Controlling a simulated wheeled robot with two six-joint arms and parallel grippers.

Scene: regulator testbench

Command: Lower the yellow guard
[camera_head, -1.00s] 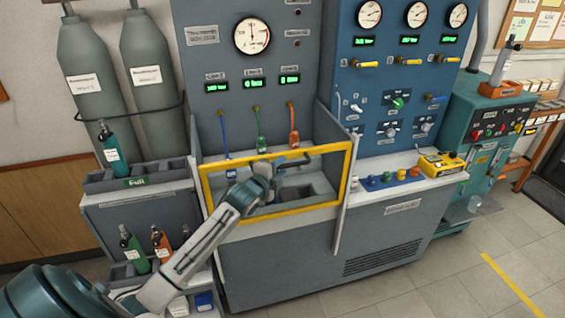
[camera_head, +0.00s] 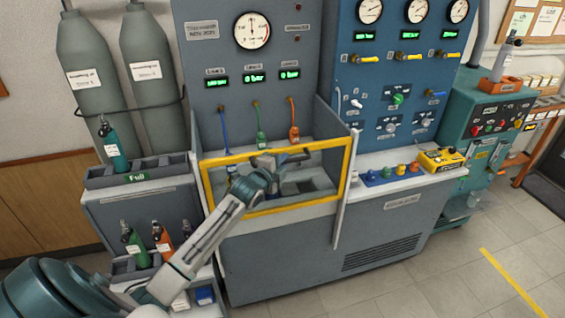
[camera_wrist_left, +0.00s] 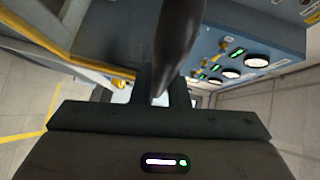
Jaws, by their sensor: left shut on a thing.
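The yellow guard (camera_head: 282,207) is a yellow-edged frame at the front of the grey bench's bay. It stands upright across the opening, and its frame also shows at the left in the wrist view (camera_wrist_left: 45,42). My left gripper (camera_head: 266,162) is at the guard's upper middle, shut on a dark bar-like handle (camera_head: 293,155). The handle looks large and close in the wrist view (camera_wrist_left: 178,45). My wrist hides part of the frame, and the exact join of handle and guard is unclear. My right gripper is out of view.
Blue, green and orange hoses (camera_head: 293,120) hang behind the guard. A bottle rack (camera_head: 140,178) stands left of the bay. Coloured knobs (camera_head: 390,172) and a yellow device (camera_head: 440,159) sit on the ledge to the right. The floor in front is clear.

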